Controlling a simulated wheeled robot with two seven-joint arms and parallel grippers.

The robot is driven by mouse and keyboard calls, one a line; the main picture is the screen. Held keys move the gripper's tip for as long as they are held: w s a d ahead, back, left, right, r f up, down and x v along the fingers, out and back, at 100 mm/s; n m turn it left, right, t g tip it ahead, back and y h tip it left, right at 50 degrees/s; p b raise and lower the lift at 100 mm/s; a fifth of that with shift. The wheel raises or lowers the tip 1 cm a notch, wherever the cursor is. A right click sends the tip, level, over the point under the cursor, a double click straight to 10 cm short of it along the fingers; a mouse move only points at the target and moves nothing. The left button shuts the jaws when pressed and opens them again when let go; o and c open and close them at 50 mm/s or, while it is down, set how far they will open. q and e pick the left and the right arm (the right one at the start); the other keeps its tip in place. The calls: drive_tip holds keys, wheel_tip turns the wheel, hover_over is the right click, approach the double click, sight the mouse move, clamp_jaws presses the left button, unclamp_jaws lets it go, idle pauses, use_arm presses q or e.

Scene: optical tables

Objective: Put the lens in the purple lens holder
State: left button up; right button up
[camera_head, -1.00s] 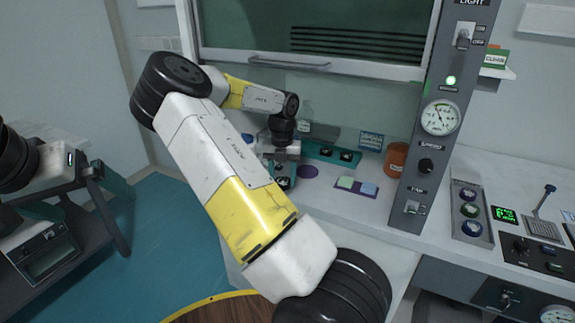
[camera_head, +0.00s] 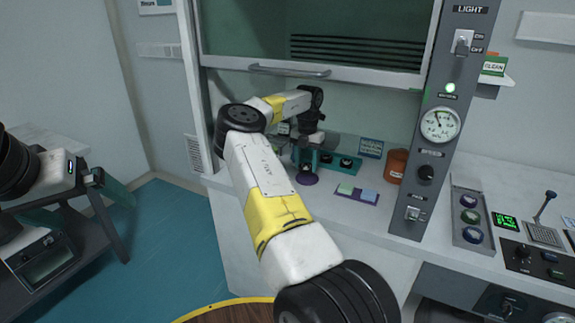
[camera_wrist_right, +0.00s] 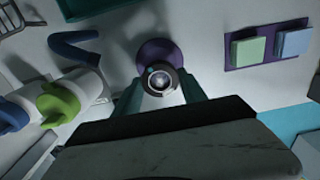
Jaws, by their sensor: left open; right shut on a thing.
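The purple lens holder (camera_head: 308,180) is a round purple disc on the bench inside the hood. In the right wrist view the purple holder (camera_wrist_right: 151,50) shows just beyond my fingertips, partly covered. My right gripper (camera_wrist_right: 160,92) is shut on a dark-rimmed round lens (camera_wrist_right: 160,80). The lens overlaps the holder's near part in that view; I cannot tell whether they touch. In the head view my right gripper (camera_head: 304,158) is small and partly hidden, above the holder. My left gripper (camera_head: 112,187) is open at the far left, away from the hood.
A teal rack (camera_head: 327,162) with dark round pieces stands behind the holder. To its right are a purple tray (camera_head: 343,198) with green and blue blocks and an orange-brown jar (camera_head: 397,165). Bottles (camera_wrist_right: 62,102) lie left in the wrist view. The raised sash (camera_head: 320,80) hangs above.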

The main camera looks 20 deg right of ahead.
sight(308, 165)
drive_tip(key=shift+w+d, duration=0.25)
drive_tip(key=shift+d, duration=0.2)
drive_tip(key=shift+f, duration=1.8)
drive_tip(key=shift+f, duration=0.1)
drive_tip(key=o, duration=1.4)
drive_tip(key=shift+r, duration=3.85)
